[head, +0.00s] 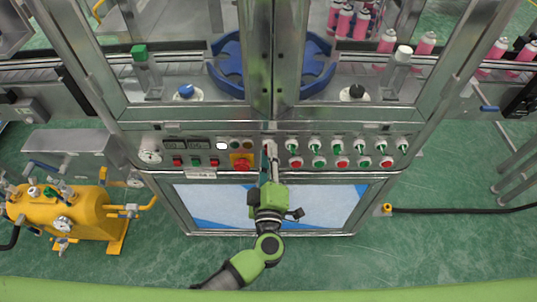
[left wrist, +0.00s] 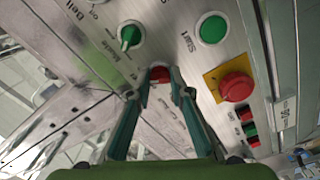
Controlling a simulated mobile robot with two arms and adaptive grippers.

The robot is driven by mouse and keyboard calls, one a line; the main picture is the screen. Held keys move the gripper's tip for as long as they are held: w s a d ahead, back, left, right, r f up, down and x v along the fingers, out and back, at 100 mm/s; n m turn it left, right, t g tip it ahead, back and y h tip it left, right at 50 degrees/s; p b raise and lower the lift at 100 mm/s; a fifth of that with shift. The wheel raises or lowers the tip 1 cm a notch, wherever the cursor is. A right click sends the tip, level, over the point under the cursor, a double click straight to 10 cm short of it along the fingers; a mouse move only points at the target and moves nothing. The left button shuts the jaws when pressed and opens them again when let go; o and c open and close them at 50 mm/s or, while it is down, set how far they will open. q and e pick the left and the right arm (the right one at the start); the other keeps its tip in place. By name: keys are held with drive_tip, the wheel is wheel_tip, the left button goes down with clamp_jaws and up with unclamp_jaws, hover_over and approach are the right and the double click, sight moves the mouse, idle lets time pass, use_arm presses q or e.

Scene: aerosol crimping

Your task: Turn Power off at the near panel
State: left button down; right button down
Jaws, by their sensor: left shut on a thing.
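The near panel (head: 217,176) is a metal strip of knobs and buttons across the front of the machine. My left gripper (head: 269,153) reaches up to its middle. In the left wrist view my left gripper (left wrist: 160,88) has its two fingertips around a small red control (left wrist: 159,73) and is shut on it. The fingers partly hide this control, and its label cannot be read, so I cannot tell its setting. A green selector knob (left wrist: 130,36) is beside it. My right gripper is not in view.
A red mushroom button (left wrist: 236,87) on a yellow plate and a green Start button (left wrist: 212,28) are close to my left gripper. Rows of green and red controls (head: 342,162) fill the panel's right half. A yellow tank (head: 80,211) stands on the floor at left.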

use_arm(q)
drive_tip(key=shift+n, duration=0.3)
drive_tip(key=shift+f+n+b, duration=0.1)
drive_tip(key=shift+n+b, duration=2.2)
drive_tip(key=shift+n, duration=3.4)
drive_tip(key=c, duration=1.8)
unclamp_jaws()
drive_tip(key=shift+c, duration=0.2)
drive_tip(key=s, duration=1.2)
